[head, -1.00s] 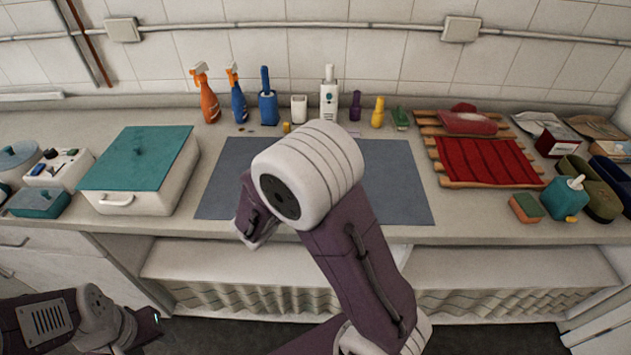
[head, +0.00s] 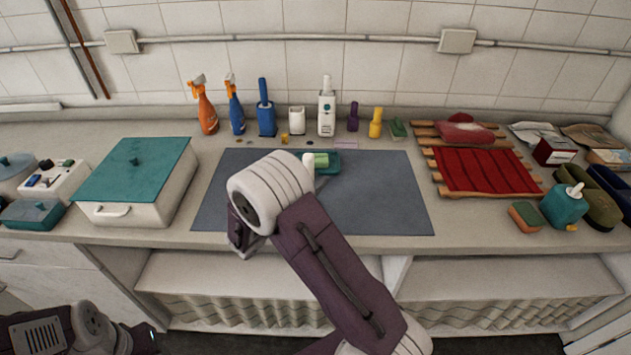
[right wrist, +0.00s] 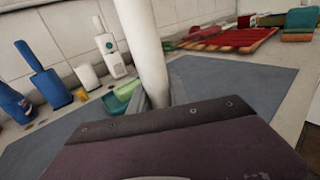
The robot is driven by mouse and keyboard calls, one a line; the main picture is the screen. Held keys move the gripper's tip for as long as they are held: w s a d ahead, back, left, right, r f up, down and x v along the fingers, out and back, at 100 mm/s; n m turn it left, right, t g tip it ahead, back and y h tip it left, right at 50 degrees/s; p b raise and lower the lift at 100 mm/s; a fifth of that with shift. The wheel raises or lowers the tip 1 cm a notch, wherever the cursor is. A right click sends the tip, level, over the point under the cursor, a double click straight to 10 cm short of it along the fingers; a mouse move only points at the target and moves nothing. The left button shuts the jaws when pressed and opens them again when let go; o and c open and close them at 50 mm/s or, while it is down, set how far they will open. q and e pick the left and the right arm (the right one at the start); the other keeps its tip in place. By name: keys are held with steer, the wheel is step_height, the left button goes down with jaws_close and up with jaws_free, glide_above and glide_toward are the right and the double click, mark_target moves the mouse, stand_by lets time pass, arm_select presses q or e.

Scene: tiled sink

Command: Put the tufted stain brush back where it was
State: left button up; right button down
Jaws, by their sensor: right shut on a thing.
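The right gripper (right wrist: 158,98) is shut on a long white shaft, which I take to be the tufted stain brush (right wrist: 145,45). The shaft stands nearly upright and runs out of the top of the right wrist view. Its lower end is hidden behind my purple hand. In the head view my right arm hides most of it; a small white piece (head: 308,159) shows beside the arm, perhaps part of it. A white cup-like holder (head: 297,121) stands at the back, between a blue and a white brush set. My left gripper (head: 145,342) is low at the left, its jaws unclear.
A teal tray with a light green item (head: 322,160) lies on the grey mat (head: 385,190), close to the held shaft. Spray bottles (head: 205,108), a blue brush set (head: 266,115) and a white one (head: 326,110) line the wall. The mat's right part is clear.

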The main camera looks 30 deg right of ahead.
steer(key=c, duration=1.2)
jaws_free()
steer(key=shift+f, duration=0.15)
steer(key=shift+c, duration=0.2)
steer(key=shift+r, duration=0.25)
steer(key=shift+s+a, duration=0.1)
steer(key=shift+a, duration=0.25)
steer(key=v, duration=1.1)
steer(key=shift+a, duration=0.15)
